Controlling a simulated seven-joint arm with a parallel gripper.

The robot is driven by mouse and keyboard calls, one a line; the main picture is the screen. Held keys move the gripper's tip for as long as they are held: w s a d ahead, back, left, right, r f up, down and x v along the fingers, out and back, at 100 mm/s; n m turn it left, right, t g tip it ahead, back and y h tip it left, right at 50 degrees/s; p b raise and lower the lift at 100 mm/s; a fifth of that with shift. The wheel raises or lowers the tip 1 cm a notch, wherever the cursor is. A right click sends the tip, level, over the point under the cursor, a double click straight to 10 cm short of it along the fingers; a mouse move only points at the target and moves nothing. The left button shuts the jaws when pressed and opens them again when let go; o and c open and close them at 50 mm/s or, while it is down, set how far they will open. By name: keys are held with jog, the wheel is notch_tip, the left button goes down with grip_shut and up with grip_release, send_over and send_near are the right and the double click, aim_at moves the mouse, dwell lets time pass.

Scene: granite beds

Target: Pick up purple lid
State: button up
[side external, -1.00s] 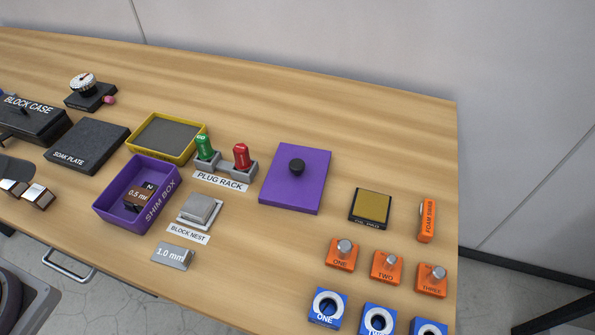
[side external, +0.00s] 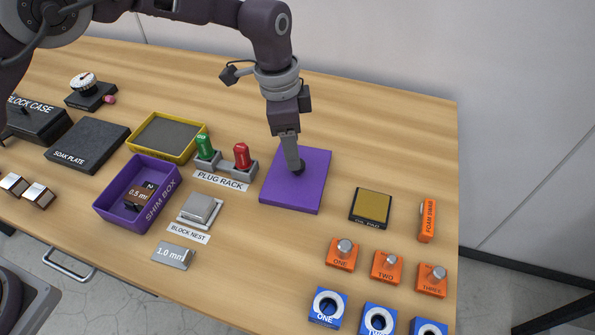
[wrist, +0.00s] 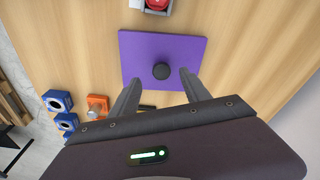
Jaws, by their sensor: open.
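The purple lid (side external: 282,193) is a flat square plate lying on the wooden table, right of the plug rack. Its round black knob (side external: 298,168) stands near its middle. My gripper (side external: 297,168) is over the lid, pointing down, with its fingertips at the knob in the side view. In the wrist view the lid (wrist: 185,50) fills the upper middle, and the knob (wrist: 161,71) lies between and just beyond the two open fingers (wrist: 160,80). Whether a finger touches the knob I cannot tell.
The plug rack (side external: 222,168) with green and red plugs stands close left of the lid. The purple shim box (side external: 115,213) is further left. The oil pad (side external: 371,206) and orange blocks (side external: 342,256) lie to the right. Table behind the lid is clear.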

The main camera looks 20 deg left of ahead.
jog(key=f, duration=0.3)
jog(key=d+f, duration=0.1)
jog(key=shift+w+f, duration=0.25)
jog(key=shift+f, duration=0.05)
jog(key=shift+a, duration=0.1)
grip_shut()
